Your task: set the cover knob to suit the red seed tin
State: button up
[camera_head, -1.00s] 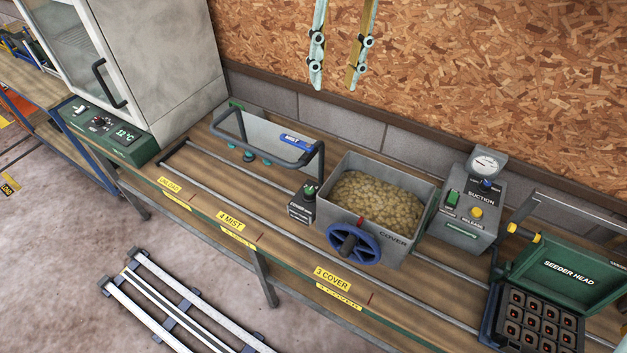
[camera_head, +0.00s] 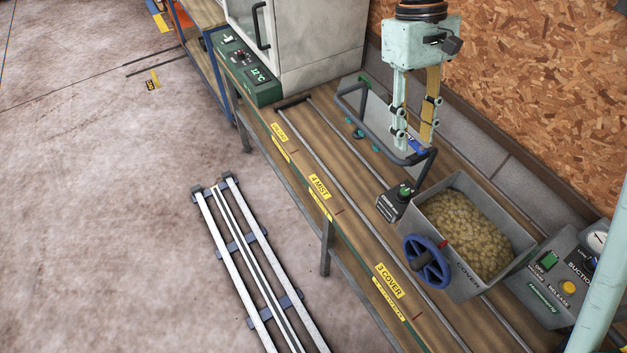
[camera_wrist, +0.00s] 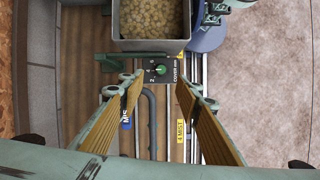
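The cover knob (camera_head: 404,190) is a small green knob on a dark box beside the grey cover hopper (camera_head: 447,268). The wrist view shows the knob (camera_wrist: 160,69) from above, on a dark plate with a few small white numbers and a COVER label. I cannot tell clearly which number it points at. My gripper (camera_head: 413,142) hangs above the bench, over the mist frame, and is apart from the knob. In the wrist view my gripper (camera_wrist: 158,92) is open and empty, with the knob seen between and beyond its fingertips. The red seed tin shows in neither current view.
The hopper holds brown granules and has a blue handwheel (camera_head: 427,263) in front. The grey mist frame (camera_head: 382,148) stands left of the knob box. A suction box (camera_head: 553,285) stands right of the hopper. Rails run along the bench, and a cabinet (camera_head: 318,50) stands beyond.

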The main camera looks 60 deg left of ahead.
aim_at(405, 191)
jog(key=f, duration=0.1)
jog(key=s+a+f+n, duration=0.1)
jog(key=shift+s+a+f+n+t+h, duration=0.1)
jog(key=shift+a+f+n+t+h, duration=0.1)
jog(key=shift+f+n+t+h, duration=0.15)
jog(key=shift+d+f, duration=0.1)
jog(key=shift+f, duration=0.05)
jog(key=shift+p+x, duration=0.75)
jog(key=shift+x, duration=5.95)
jog(key=shift+s, duration=0.1)
jog(key=c, duration=0.8)
